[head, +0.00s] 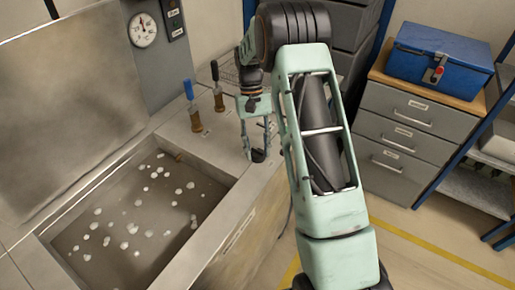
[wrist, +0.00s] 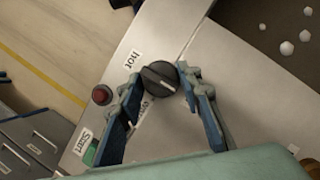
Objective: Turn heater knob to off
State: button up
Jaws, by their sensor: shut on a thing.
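In the wrist view, the black round heater knob (wrist: 158,76) sits on the grey bench panel, with a "hot" label (wrist: 133,58) beside it. A second label just below the knob is partly covered and hard to read. No "off" label can be made out. My gripper (wrist: 163,84) has its two blue-grey fingers on either side of the knob and is shut on it. In the head view, my gripper (head: 257,152) reaches down to the bench's right end.
A red button (wrist: 101,95) and a green button (wrist: 90,152) with a "Start" label lie left of the knob. An open bath (head: 140,215), two upright handled tools (head: 192,107) (head: 217,87) and a dial gauge (head: 143,30) are to the left in the head view.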

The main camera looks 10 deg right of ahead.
jog(key=o, duration=1.2)
jog(key=shift+c, duration=0.2)
jog(key=v, duration=1.2)
